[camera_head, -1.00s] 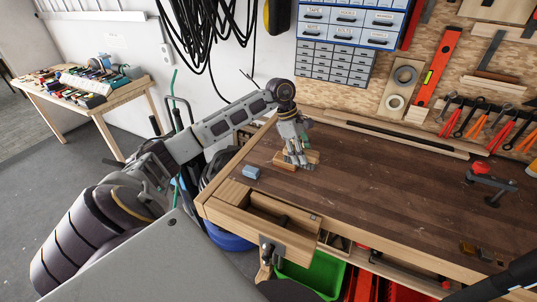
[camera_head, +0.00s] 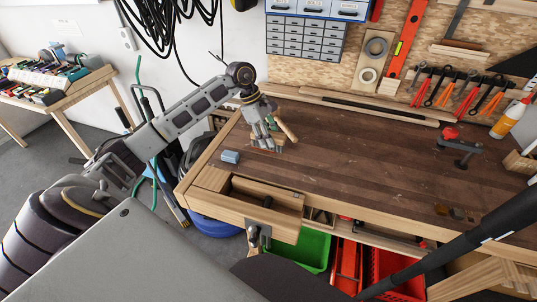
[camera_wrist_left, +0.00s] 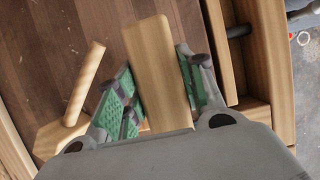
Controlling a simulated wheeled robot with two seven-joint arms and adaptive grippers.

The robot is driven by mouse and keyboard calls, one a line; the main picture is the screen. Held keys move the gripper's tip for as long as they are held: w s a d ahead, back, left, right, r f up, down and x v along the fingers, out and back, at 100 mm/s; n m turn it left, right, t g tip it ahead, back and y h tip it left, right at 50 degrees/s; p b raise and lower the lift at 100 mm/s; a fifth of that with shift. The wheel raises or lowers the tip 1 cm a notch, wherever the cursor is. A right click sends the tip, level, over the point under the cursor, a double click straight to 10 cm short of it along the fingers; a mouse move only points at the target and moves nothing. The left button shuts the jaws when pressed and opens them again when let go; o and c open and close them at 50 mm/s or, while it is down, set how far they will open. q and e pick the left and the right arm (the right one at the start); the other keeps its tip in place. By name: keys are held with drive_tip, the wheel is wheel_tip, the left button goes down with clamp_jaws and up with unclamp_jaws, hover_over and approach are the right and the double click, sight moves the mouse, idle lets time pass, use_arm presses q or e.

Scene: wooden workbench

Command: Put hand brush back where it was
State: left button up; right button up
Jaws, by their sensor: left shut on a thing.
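My left gripper (camera_head: 268,137) is over the left part of the workbench, fingers pointing down, shut on a light wooden piece that I take to be the hand brush (camera_head: 286,128). In the left wrist view the flat, bar-shaped brush (camera_wrist_left: 158,75) sticks out between the green finger pads of the gripper (camera_wrist_left: 155,95). No bristles can be made out. In the head view the brush slants beside the fingers. A round wooden peg (camera_wrist_left: 85,85) with a wooden piece at its foot shows left of the fingers, apart from the held bar. My right gripper is out of view.
A small blue block (camera_head: 230,157) lies near the bench's left edge. A red-knobbed clamp (camera_head: 455,142) stands at right. The middle benchtop (camera_head: 350,160) is clear.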

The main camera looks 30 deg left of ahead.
use_arm(q)
wheel_tip(320, 180, down, 3)
drive_tip(key=shift+f, duration=0.55)
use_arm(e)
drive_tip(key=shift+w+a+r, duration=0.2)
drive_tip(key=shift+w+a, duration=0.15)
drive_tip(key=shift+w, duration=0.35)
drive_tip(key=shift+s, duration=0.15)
use_arm(q)
drive_tip(key=shift+f, duration=0.3)
drive_tip(key=shift+f+p, duration=0.35)
drive_tip(key=shift+f, duration=1.2)
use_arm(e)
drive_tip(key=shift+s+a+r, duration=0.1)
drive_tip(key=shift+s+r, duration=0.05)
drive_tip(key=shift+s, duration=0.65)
